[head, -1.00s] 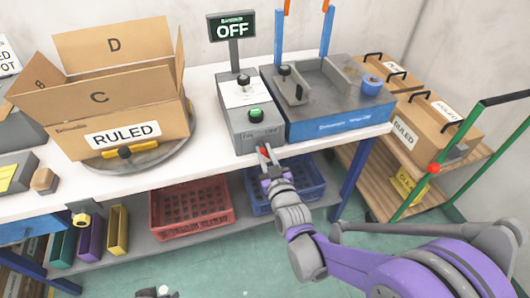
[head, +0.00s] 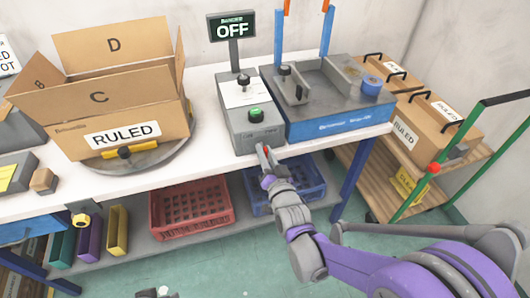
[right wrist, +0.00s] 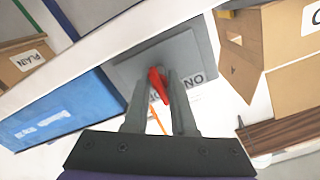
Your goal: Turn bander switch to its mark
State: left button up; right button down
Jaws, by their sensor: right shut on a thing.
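The bander's grey control box (head: 255,125) stands on the white bench, with a green button and a black knob on top. Its sign (head: 232,27) reads OFF. The red switch handle (right wrist: 158,85) is on the box's front face, beside an ON label (right wrist: 190,82) seen upside down in the right wrist view. My right gripper (head: 265,151) is at that front face, shut on the red switch handle, one finger on each side of it. The fingers hide most of the handle in the head view. My left gripper does not show clearly.
The blue bander (head: 340,122) adjoins the box on the right. An open carton (head: 125,115) marked RULED stands on a turntable to the left. Red (head: 190,222) and blue crates sit on the lower shelf. A cart (head: 385,190) with cartons stands at right.

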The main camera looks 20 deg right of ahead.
dwell(0.5)
jog(key=c, duration=0.8)
grip_release()
jog(key=shift+o, duration=0.2)
jog(key=shift+s, duration=0.15)
jog(key=s, duration=1)
jog(key=shift+s+d, duration=0.15)
jog(key=shift+s, duration=0.15)
